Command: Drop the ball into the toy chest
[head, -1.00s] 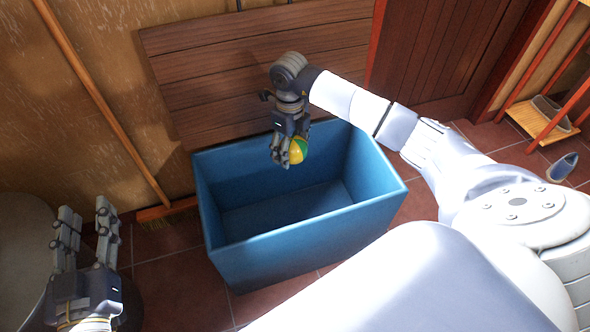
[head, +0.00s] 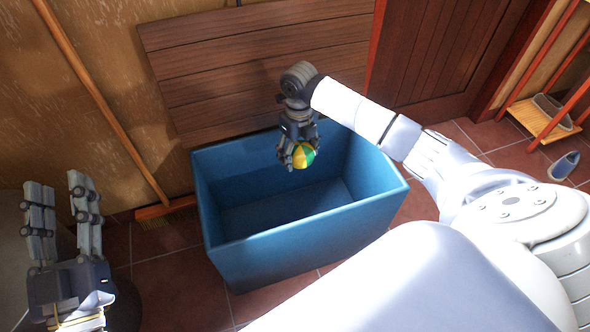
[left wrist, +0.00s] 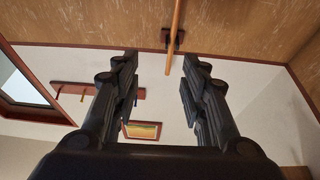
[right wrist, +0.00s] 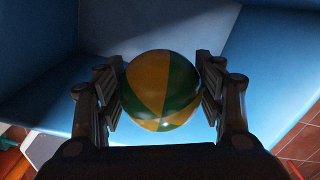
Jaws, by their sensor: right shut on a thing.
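The ball (head: 304,155), with green and yellow panels, is held in my right gripper (head: 299,158) over the opening of the blue toy chest (head: 290,232). In the right wrist view the ball (right wrist: 160,90) sits between the two fingers, with the chest's blue walls (right wrist: 150,25) behind it. The chest's wooden lid (head: 255,65) stands raised at the back. My left gripper (head: 62,205) is open and empty at the left of the head view; its spread fingers (left wrist: 158,85) also show in the left wrist view.
A broom (head: 110,110) leans on the wall left of the chest. A round grey object (head: 15,245) is partly hidden behind my left gripper. A shoe rack (head: 540,120) and a shoe (head: 563,166) are at the right. Tiled floor surrounds the chest.

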